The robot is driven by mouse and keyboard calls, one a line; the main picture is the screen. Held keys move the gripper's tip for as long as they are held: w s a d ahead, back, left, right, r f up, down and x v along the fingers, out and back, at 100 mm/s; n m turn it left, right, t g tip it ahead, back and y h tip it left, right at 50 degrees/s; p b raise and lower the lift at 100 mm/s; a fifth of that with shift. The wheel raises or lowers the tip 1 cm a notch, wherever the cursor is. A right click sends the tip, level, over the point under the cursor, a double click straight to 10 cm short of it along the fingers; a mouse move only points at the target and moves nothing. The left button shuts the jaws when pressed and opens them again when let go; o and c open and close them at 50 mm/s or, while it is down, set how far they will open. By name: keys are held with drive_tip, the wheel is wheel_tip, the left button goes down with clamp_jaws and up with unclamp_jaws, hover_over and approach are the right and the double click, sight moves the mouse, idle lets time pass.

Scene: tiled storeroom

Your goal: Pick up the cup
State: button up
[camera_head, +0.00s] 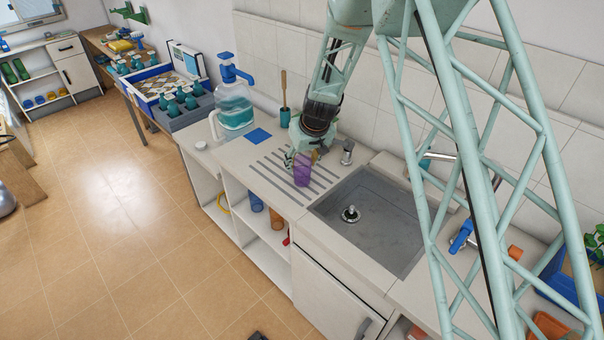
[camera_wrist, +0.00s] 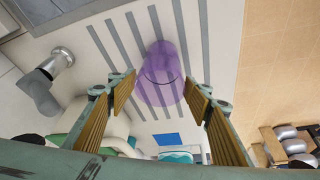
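A purple translucent cup (camera_head: 303,170) stands on the ribbed drainboard (camera_head: 262,178) left of the sink in the head view. In the wrist view the cup (camera_wrist: 160,76) shows beyond and between my fingertips, over the dark drain grooves. My gripper (camera_head: 297,158) is low over the drainboard at the cup, on its wall side. In the wrist view my gripper (camera_wrist: 163,92) is open, with a yellow-padded finger on each side. No finger clearly touches the cup.
The grey sink (camera_head: 385,225) lies right of the cup, with a metal soap dispenser (camera_head: 347,152) close behind. A large blue-topped jug (camera_head: 235,105), a blue cloth (camera_head: 258,136) and a teal brush holder (camera_head: 285,117) stand to the left. The tiled wall is close behind.

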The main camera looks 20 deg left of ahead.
drive_tip(key=c, duration=0.5)
drive_tip(key=shift+r, duration=0.1)
drive_tip(key=s+d+r+b, duration=0.1)
drive_tip(key=s+d+b, duration=0.1)
drive_tip(key=s, duration=0.2)
drive_tip(key=s+d+r+b, duration=0.1)
drive_tip(key=s+d+r, duration=0.1)
drive_tip(key=s, duration=0.3)
drive_tip(key=s+d+r+b, duration=0.1)
drive_tip(key=s+d+b, duration=0.1)
drive_tip(key=s+d, duration=0.2)
drive_tip(key=shift+s+d+r+b, duration=0.15)
drive_tip(key=shift+s+r+b, duration=0.15)
drive_tip(key=shift+r, duration=0.1)
idle(0.4)
idle(1.0)
